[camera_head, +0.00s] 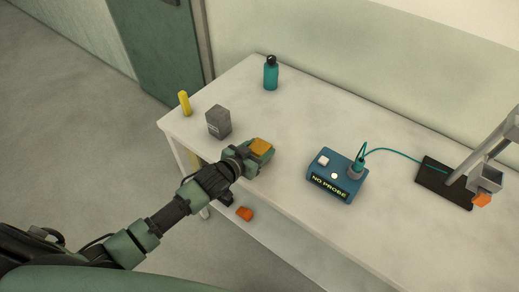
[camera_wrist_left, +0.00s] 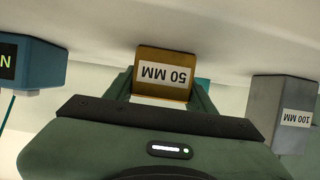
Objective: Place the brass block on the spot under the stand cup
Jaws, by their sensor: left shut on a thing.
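The brass block (camera_head: 261,146) is held in my left gripper (camera_head: 258,151), over the left-middle part of the white table. In the left wrist view the block (camera_wrist_left: 166,62) shows a white "50 MM" label, upside down, between the green fingers. The stand is at the right of the head view, with a black base plate (camera_head: 437,181) and a slanted grey post. The grey stand cup (camera_head: 487,178) is by the post, with an orange piece (camera_head: 482,200) just below it in the picture. I cannot make out the spot under the cup. My right gripper is not seen.
A blue "NO PROBE" box (camera_head: 336,178) stands between my gripper and the stand, its teal cable running to the stand. A grey block (camera_head: 218,122), yellow cylinder (camera_head: 184,103) and teal bottle (camera_head: 271,73) stand at left and back. An orange piece (camera_head: 244,214) lies below.

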